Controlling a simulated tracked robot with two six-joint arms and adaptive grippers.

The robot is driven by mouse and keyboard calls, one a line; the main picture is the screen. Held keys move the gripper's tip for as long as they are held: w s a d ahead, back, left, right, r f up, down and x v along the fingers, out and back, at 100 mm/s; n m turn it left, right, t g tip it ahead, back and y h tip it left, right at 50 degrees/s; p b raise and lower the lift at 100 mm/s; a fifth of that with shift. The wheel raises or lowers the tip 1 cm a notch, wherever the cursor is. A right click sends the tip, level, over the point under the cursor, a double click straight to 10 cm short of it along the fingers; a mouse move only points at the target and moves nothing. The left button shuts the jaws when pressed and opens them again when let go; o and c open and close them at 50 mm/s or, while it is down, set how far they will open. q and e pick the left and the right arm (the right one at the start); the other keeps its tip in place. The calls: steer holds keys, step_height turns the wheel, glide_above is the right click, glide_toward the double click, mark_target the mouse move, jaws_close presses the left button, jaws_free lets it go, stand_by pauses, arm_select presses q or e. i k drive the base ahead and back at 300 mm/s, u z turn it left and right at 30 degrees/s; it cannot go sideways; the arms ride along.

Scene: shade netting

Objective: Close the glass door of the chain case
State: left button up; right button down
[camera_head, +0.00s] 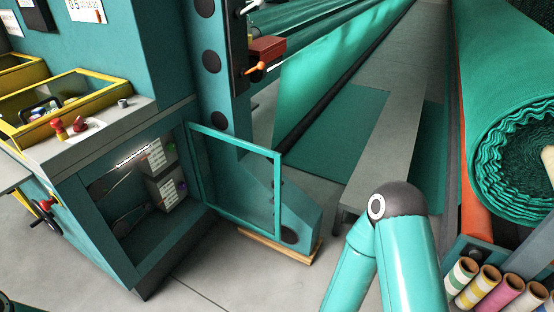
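The chain case (92,232) is a teal metal cabinet at the left, below a grey worktop. Its front opening is uncovered, and belts or chains, a lit strip and two labelled boxes show inside. The glass door (236,182) has a thin teal frame and a clear pane. It stands wide open, joined at the case's right edge and swung out to the right. A teal arm with a dark grey joint (398,203), which appears to be my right arm, rises at the bottom right, apart from the door. Neither of my grippers shows.
A wooden board (283,246) lies under a teal machine foot behind the door. A big green netting roll (510,110) and several coloured spools (503,292) are at the right. Grey floor in front is clear.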

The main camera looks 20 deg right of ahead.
mark_target(189, 126)
steer(key=i, duration=0.9)
